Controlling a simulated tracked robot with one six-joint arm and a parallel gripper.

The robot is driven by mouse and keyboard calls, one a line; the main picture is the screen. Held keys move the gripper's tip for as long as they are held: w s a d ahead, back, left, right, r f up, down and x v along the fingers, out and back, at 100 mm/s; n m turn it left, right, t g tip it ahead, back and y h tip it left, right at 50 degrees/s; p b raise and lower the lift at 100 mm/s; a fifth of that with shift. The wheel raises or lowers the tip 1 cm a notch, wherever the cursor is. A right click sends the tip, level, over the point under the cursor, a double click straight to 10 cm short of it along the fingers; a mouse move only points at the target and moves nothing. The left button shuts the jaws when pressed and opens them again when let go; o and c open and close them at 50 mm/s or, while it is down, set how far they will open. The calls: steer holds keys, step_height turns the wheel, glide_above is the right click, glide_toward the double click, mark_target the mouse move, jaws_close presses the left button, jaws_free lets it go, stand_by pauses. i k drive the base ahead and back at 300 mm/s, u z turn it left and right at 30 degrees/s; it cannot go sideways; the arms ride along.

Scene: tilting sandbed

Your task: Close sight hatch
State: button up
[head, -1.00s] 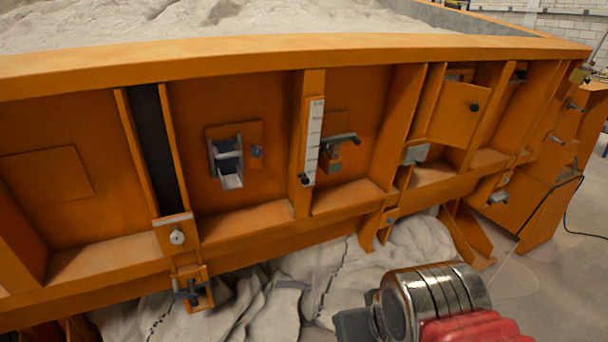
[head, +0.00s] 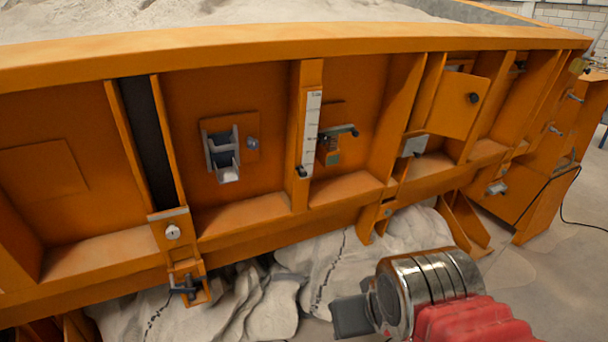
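An orange hatch door (head: 459,104) with a black knob stands at an angle in a bay on the right of the sandbed's side wall. It looks like the sight hatch, swung open, with part of the opening showing above and behind it. My arm's chrome-ringed, red-sleeved part is at the bottom right. A dark grey block (head: 351,317) at its left end may be my gripper. No separate fingers can be made out, and nothing is seen held. The block is well below and left of the door, apart from it.
A white scale (head: 312,133) and a latch handle (head: 338,133) are left of the hatch. A small chute (head: 222,155) and a lower clamp (head: 186,286) are farther left. Ribs project between bays. Crumpled pale sheeting (head: 325,260) lies below; a black cable (head: 567,215) hangs at right.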

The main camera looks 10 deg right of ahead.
mark_target(458, 97)
steer(key=u, duration=0.2)
steer(key=i, duration=1.35)
steer(key=z, duration=0.6)
